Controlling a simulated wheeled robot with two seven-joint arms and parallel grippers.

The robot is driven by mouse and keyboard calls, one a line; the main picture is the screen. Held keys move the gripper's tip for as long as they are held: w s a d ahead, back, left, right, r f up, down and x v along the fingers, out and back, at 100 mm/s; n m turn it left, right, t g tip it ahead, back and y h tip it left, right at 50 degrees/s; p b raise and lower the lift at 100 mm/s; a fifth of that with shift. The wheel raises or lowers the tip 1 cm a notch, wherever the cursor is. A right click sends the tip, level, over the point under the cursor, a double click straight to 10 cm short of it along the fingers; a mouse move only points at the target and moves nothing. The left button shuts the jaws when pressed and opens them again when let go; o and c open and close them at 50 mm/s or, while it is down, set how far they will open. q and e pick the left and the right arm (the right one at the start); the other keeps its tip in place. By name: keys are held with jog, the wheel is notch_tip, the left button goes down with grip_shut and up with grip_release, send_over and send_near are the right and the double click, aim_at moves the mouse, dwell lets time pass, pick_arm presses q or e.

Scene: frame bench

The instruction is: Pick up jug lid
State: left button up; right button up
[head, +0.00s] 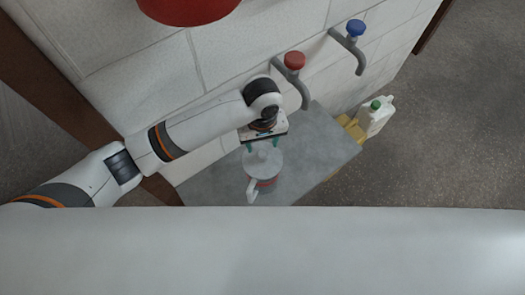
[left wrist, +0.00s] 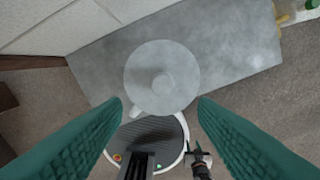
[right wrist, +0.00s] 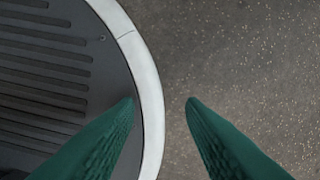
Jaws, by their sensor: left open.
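The jug lid (head: 262,160) is a pale round disc with a small raised knob, sitting on top of the jug (head: 267,184). The jug stands near the front edge of the grey bench, its white handle (head: 252,191) towards me. My left gripper (head: 262,145) is open and empty, pointing down just behind the lid in the head view. In the left wrist view the lid (left wrist: 162,77) lies between and beyond the spread green fingers (left wrist: 160,102), apart from both. My right gripper (right wrist: 160,104) is open and empty over the floor and the edge of my base.
The grey bench (head: 315,150) is clear to the right of the jug. A red-knobbed tap (head: 294,62) and a blue-knobbed tap (head: 355,29) stick out from the white wall behind. A white jug with a green cap (head: 378,115) stands beyond the right end, beside yellow blocks (head: 350,127).

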aim_at(263, 154)
pick_arm(q)
jog(key=f, duration=0.2)
jog(key=shift+s+f, duration=0.2)
jog(key=shift+f, duration=0.55)
jog(key=f, duration=0.2)
jog(key=w+f+b, duration=0.1)
jog(key=f, duration=0.2)
jog(key=shift+f, duration=0.25)
pick_arm(e)
jog(key=shift+s+a+f, duration=0.2)
jog(key=shift+s+f, duration=0.4)
jog(key=shift+s, duration=0.05)
pick_arm(q)
jog(key=shift+c, duration=0.4)
pick_arm(e)
jog(key=shift+s, duration=0.1)
pick_arm(q)
jog(key=c, duration=1)
pick_arm(e)
jog(key=shift+s, duration=0.15)
pick_arm(q)
jog(key=shift+d+r, duration=0.1)
